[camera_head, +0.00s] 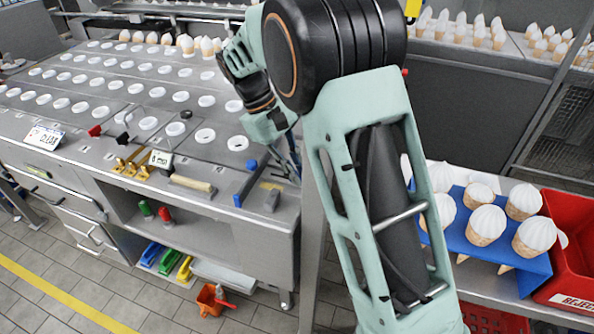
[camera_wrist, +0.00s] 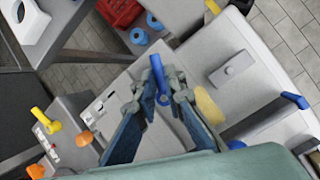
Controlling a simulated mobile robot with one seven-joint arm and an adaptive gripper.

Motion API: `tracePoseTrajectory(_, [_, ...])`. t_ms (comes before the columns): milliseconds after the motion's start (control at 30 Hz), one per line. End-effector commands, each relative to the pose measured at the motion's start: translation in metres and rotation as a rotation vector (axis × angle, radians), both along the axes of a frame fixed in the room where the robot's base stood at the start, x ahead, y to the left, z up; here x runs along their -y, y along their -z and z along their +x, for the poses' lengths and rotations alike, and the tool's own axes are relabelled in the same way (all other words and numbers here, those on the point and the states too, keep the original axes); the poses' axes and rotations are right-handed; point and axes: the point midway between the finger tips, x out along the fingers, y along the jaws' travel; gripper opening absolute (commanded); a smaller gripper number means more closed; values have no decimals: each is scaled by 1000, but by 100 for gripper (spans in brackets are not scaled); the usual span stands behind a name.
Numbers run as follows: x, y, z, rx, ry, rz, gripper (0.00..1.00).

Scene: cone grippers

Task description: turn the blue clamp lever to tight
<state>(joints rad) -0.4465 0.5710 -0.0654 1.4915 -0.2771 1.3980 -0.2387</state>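A blue lever (camera_wrist: 157,72) stands out between the two fingers of my gripper (camera_wrist: 164,92) in the wrist view. A blue ring-like part shows below it, nearer the palm. The fingers are spread to either side of the lever, with gaps visible; contact is unclear. In the head view my gripper (camera_head: 291,160) is at the right end of the steel bench, partly hidden by my arm. Two blue pieces, one upper (camera_head: 251,164) and one lower (camera_head: 237,200), show left of it. I cannot tell which matches the lever between the fingers. Tight or loose markings are not readable.
The steel bench (camera_head: 120,165) carries rows of round holes, red and black levers, brass parts and a tan-handled tool (camera_head: 193,183). A blue cone rack (camera_head: 500,250) and a red reject bin (camera_head: 575,270) stand right. Other blue handles (camera_wrist: 295,100) lie near my gripper.

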Motion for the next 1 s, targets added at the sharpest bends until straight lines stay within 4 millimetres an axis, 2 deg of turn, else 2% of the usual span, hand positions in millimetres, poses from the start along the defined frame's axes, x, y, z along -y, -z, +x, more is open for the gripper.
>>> tracePoseTrajectory(233, [1,-2,0,0,-47,1,0])
tracePoseTrajectory(600, [6,-1,5,1,-440,1,0])
tracePoseTrajectory(933, [6,0,5,0,-467,1,0])
tracePoseTrajectory(967, [6,0,5,0,-467,1,11])
tracePoseTrajectory(1000, [6,0,5,1,-466,1,15])
